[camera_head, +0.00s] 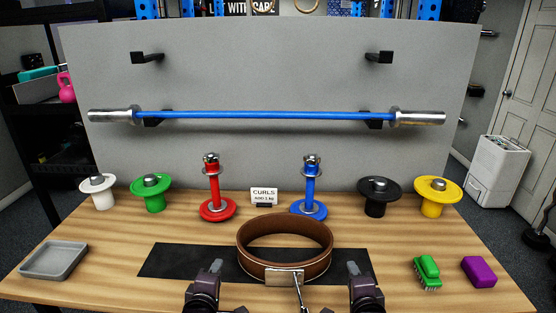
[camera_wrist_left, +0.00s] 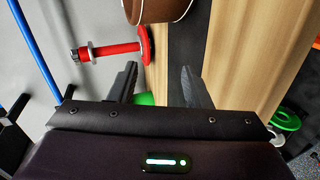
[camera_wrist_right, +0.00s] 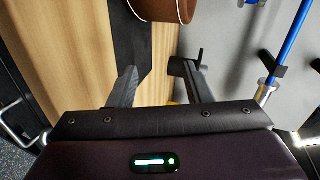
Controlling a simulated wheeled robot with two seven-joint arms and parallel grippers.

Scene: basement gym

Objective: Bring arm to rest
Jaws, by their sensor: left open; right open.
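My left gripper (camera_head: 208,278) is at the front edge of the table in the head view, left of the brown belt (camera_head: 255,264). In the left wrist view its two fingers (camera_wrist_left: 160,84) stand apart with nothing between them. My right gripper (camera_head: 362,280) is at the front edge, right of the belt. In the right wrist view its fingers (camera_wrist_right: 158,84) are also apart and empty. The belt lies as a closed ring with a metal buckle (camera_head: 284,275). Both grippers appear clear of it.
The belt sits on a black mat (camera_head: 175,261) on the wooden table (camera_head: 120,235). A grey tray (camera_head: 54,260) is at the left; a green brush (camera_head: 427,272) and purple block (camera_head: 478,271) are at the right. Red (camera_head: 217,208) and blue (camera_head: 308,207) posts stand behind, below a blue barbell (camera_head: 265,115).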

